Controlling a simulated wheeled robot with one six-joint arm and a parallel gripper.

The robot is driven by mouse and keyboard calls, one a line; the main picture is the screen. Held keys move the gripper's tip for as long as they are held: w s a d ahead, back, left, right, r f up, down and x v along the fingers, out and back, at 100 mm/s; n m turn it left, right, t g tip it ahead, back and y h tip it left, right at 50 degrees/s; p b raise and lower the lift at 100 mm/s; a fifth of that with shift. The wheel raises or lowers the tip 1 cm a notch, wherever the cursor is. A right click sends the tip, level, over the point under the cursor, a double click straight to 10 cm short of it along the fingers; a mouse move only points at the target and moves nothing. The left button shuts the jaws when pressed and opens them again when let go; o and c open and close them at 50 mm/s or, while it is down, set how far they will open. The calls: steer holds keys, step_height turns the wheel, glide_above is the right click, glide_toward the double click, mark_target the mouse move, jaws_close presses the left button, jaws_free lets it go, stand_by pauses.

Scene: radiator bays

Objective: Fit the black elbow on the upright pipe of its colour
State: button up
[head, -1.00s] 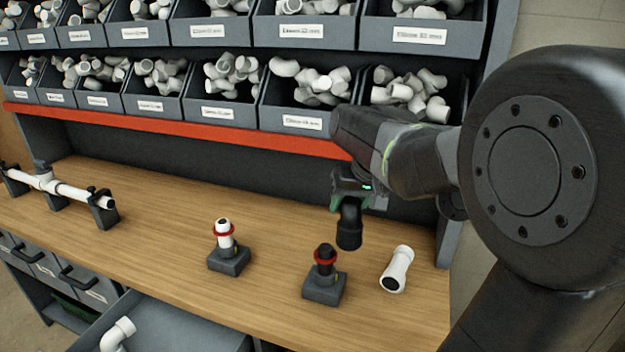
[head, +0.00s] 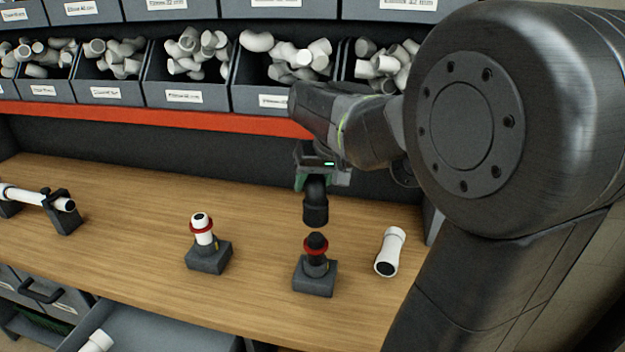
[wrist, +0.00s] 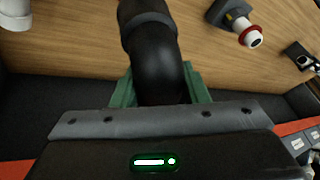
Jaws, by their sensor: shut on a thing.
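My gripper (head: 316,180) is shut on the black elbow (head: 315,208), which hangs with one open end facing down. The elbow also fills the middle of the wrist view (wrist: 158,65), between green jaw pads. The black upright pipe (head: 316,242) stands in a grey block with a red ring around it. In the head view the elbow's lower end is just above the pipe top, with a small gap showing. A white upright pipe (head: 201,222) with a red ring stands in another grey block to the left. In the wrist view the black pipe cannot be seen.
A loose white fitting (head: 390,251) lies on the bench right of the black pipe. A white pipe in clamps (head: 48,199) is at the left. Bins of white fittings (head: 190,70) line the back above a red rail. An open drawer (head: 150,333) is at the front.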

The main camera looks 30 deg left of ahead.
steer(key=shift+f+b, duration=2.45)
steer(key=shift+f, duration=0.95)
steer(key=o, duration=1.1)
steer(key=v, duration=1.4)
steer(key=shift+a+f, duration=0.1)
steer(key=x, duration=1.3)
steer(key=shift+a+f, duration=0.1)
steer(key=shift+f, duration=0.25)
steer(key=shift+w+a+r+p, duration=0.1)
steer(key=shift+r+p, duration=0.35)
steer(key=shift+r, duration=0.05)
steer(key=shift+r+p, duration=0.3)
steer(key=shift+r, duration=0.2)
